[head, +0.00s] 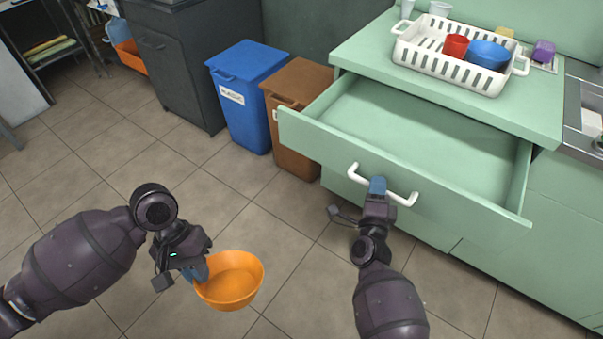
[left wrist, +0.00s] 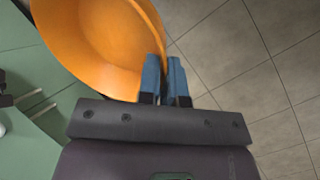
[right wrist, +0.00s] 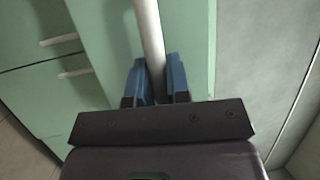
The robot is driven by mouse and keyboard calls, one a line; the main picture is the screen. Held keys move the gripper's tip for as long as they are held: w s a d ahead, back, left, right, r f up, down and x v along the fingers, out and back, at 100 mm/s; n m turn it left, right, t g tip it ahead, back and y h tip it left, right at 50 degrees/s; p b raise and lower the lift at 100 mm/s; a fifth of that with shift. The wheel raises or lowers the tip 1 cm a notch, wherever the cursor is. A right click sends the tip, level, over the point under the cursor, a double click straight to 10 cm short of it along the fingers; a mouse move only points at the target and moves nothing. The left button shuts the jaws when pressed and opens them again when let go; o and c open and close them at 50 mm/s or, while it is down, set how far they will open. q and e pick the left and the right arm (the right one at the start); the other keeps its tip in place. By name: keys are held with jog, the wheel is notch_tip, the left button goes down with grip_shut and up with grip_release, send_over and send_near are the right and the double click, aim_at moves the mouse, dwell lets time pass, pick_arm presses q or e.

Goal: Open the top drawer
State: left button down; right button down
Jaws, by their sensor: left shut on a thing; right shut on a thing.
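The top drawer (head: 406,150) of the green cabinet is pulled well out, and its inside is empty. Its white bar handle (head: 404,198) runs across the front; it also shows in the right wrist view (right wrist: 149,35). My right gripper (head: 377,186) is shut on this handle, with the bar between its blue fingers (right wrist: 157,82). My left gripper (head: 198,272) is shut on the rim of an orange bowl (head: 234,281) and holds it over the floor. The bowl fills the upper left of the left wrist view (left wrist: 105,45), beside the blue fingers (left wrist: 164,80).
A white dish rack (head: 450,73) with a red cup (head: 455,46) and a blue bowl (head: 489,54) stands on the green counter (head: 375,50). A blue bin (head: 243,105) and a brown bin (head: 296,90) stand left of the drawer. The tiled floor at left is clear.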

pick_arm(q)
jog(key=shift+s+a, duration=0.15)
pick_arm(e)
jog(key=shift+s+a, duration=0.2)
jog(key=shift+s, duration=0.1)
jog(key=c, duration=1.1)
grip_release()
pick_arm(q)
jog(key=shift+r, duration=0.1)
pick_arm(e)
jog(key=shift+s, duration=0.15)
pick_arm(q)
jog(key=shift+w+r+t+p, duration=0.15)
jog(key=shift+r+p, duration=0.1)
jog(key=shift+r, duration=0.2)
jog(key=shift+w+r+t+p, duration=0.1)
jog(key=shift+r+t+p, duration=0.1)
jog(key=shift+r, duration=0.25)
pick_arm(e)
jog(key=v, duration=1.1)
jog(key=shift+s, duration=0.35)
jog(key=shift+a, duration=0.1)
jog(key=shift+f, duration=0.1)
